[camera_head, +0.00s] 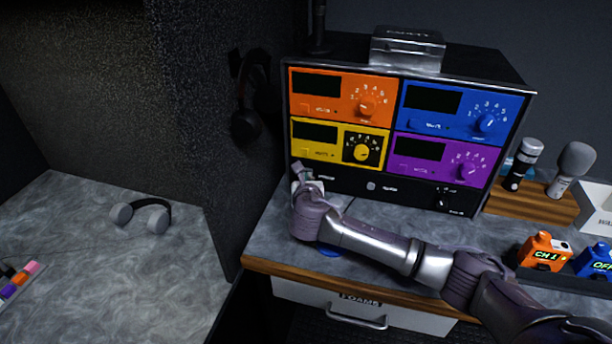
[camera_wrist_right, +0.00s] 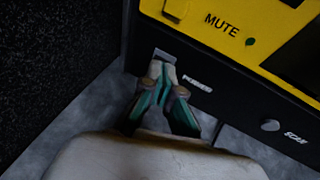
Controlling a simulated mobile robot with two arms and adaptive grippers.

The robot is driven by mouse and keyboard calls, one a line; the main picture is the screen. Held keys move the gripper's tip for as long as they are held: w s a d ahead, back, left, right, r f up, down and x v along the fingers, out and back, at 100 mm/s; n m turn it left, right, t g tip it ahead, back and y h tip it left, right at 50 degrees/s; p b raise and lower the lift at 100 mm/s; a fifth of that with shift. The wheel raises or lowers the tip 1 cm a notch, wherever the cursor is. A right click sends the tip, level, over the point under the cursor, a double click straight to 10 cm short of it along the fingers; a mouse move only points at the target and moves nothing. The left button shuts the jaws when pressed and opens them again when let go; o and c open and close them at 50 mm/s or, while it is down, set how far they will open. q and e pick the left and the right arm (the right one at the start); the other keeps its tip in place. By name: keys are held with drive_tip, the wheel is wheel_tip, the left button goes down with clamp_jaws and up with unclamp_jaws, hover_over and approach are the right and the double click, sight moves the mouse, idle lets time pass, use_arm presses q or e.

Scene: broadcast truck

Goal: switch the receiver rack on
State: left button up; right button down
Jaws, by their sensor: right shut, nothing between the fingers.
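The receiver rack (camera_head: 405,192) is a black case on the counter with orange, blue, yellow and purple modules, all with dark displays. My right gripper (camera_head: 302,176) is at the lower left of its front, fingers shut and empty. In the right wrist view the closed fingertips (camera_wrist_right: 160,68) are right at a small grey power switch (camera_wrist_right: 165,56), left of a label that seems to read POWER. Whether they touch it I cannot tell. The fingertips partly cover the switch. In the head view the gripper hides it. My left gripper is not in view.
A round SCAN button (camera_wrist_right: 270,125) is right of the switch. A dark partition (camera_head: 215,130) stands close left of the rack. Headphones (camera_head: 143,214) lie on the left counter. Microphones (camera_head: 572,165) and an orange CH 1 pack (camera_head: 543,250) are at the right.

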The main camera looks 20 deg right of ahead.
drive_tip(key=shift+x, duration=0.8)
idle(0.4)
drive_tip(key=shift+s+a+r+p, duration=0.15)
drive_tip(key=shift+s+r+p, duration=0.2)
drive_tip(key=shift+s+p, duration=0.25)
drive_tip(key=p+v, duration=0.5)
drive_tip(key=p, duration=0.1)
drive_tip(key=shift+s+a, duration=0.1)
drive_tip(key=shift+s, duration=0.2)
